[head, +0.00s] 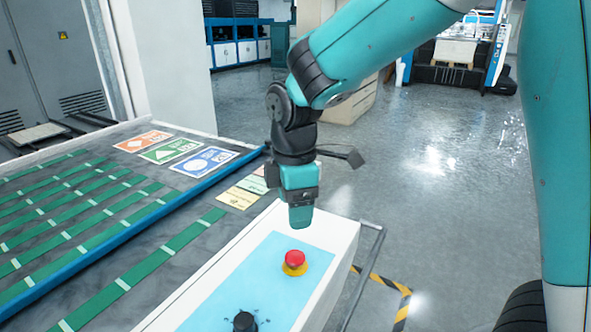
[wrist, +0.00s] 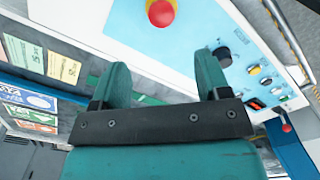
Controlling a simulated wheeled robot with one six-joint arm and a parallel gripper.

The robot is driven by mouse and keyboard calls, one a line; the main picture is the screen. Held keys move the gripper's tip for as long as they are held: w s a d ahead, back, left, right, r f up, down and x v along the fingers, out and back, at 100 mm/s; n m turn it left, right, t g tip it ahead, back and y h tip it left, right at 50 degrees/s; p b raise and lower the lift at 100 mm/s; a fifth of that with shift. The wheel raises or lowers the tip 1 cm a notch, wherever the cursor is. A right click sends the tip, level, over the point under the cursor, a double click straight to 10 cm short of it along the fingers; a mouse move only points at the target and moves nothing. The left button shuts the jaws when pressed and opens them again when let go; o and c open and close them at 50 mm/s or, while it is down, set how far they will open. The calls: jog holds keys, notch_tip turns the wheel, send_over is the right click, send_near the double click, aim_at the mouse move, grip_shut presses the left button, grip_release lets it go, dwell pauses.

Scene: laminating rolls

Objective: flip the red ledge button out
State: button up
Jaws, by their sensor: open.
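The red button (head: 295,258) is a red mushroom cap on a yellow base, set on the light blue panel (head: 250,275) of a white ledge. In the wrist view the red button (wrist: 161,13) is at the top edge, partly cut off, beyond the fingertips. My gripper (head: 300,222) points down above and just behind the button in the head view, apart from it. In the wrist view my gripper (wrist: 163,75) has its two teal fingers spread with nothing between them.
A black knob (head: 244,322) sits on the same panel nearer the front. The wrist view also shows a yellow button (wrist: 254,70) and small switches. Left lies a table with green strips (head: 110,210) and coloured cards (head: 205,160). Open floor is right.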

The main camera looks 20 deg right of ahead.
notch_tip(320, 180, up, 7)
jog(key=shift+f, duration=0.15)
dwell(0.4)
